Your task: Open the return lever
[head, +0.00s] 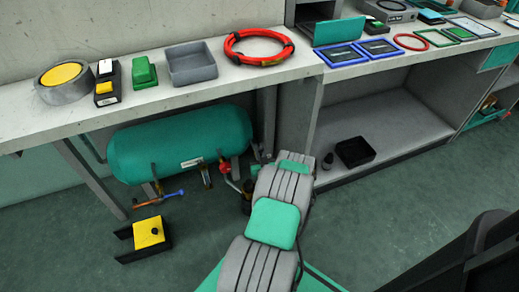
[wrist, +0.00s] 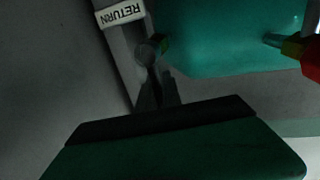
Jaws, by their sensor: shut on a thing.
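The return label (wrist: 121,13) shows upside down on a grey upright at the top of the wrist view. Just below it is a small grey fitting with a green end, the return lever (wrist: 163,43), seen dimly. My gripper (wrist: 156,76) is shut on the lever, and its fingers hide part of it. The lever's exact angle cannot be told in this dark view. In the head view my arm hides the gripper and the lever, to the right of the green tank (head: 180,143).
A red fitting (head: 224,167) sits close by under the tank; a red part (wrist: 311,56) shows at the right in the wrist view. The bench (head: 130,108) overhangs the tank. A yellow-topped box (head: 149,232) stands on the floor. Open floor lies at the front.

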